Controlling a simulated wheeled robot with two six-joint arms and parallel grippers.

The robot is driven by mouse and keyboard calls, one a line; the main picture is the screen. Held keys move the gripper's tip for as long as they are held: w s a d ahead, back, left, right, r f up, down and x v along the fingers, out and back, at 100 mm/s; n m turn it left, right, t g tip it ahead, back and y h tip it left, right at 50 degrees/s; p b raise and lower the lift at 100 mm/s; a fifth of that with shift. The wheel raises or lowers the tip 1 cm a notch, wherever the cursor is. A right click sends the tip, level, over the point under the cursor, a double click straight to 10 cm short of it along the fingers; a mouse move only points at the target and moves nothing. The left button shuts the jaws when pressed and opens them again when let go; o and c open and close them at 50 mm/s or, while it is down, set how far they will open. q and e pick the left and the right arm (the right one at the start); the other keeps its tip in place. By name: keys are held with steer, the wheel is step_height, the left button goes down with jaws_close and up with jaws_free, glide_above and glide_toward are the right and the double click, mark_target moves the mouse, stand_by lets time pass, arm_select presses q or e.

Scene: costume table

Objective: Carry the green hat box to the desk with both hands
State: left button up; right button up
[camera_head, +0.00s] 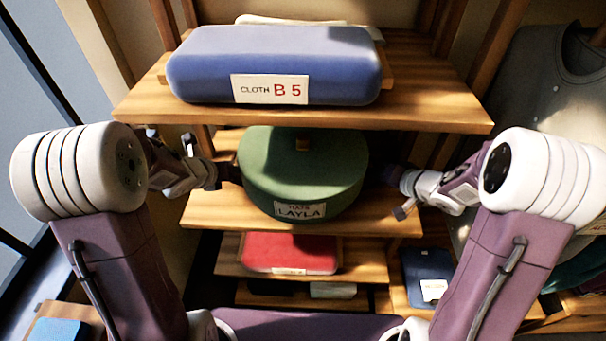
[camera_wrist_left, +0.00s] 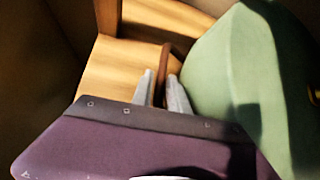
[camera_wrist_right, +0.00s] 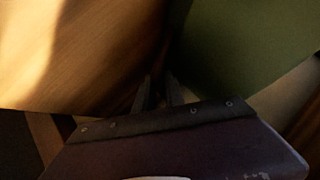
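The green hat box (camera_head: 303,165) is round with a flat lid and a label reading HATS LAYLA. It stands upright on the middle wooden shelf. My left gripper (camera_head: 228,172) is at its left side; in the left wrist view its fingers (camera_wrist_left: 163,90) are close together on a thin brown handle (camera_wrist_left: 164,62) beside the green wall (camera_wrist_left: 235,75). My right gripper (camera_head: 396,178) is at its right side. In the dark right wrist view its fingers (camera_wrist_right: 159,92) are similarly close together, on what looks like a dark handle beside the green wall (camera_wrist_right: 250,45). The desk is not identifiable.
A blue box (camera_head: 275,58) labelled CLOTH B 5 lies on the shelf above (camera_head: 440,105), close over the hat box. A red box (camera_head: 290,252) is on the shelf below. A dark blue item (camera_head: 428,275) lies lower right. Grey clothing (camera_head: 555,90) hangs at right.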

arm_select(q)
jaws_close()
arm_select(e)
jaws_close()
stand_by(0.9)
arm_select(q)
steer(key=shift+r, duration=0.15)
arm_select(e)
steer(key=shift+r, duration=0.15)
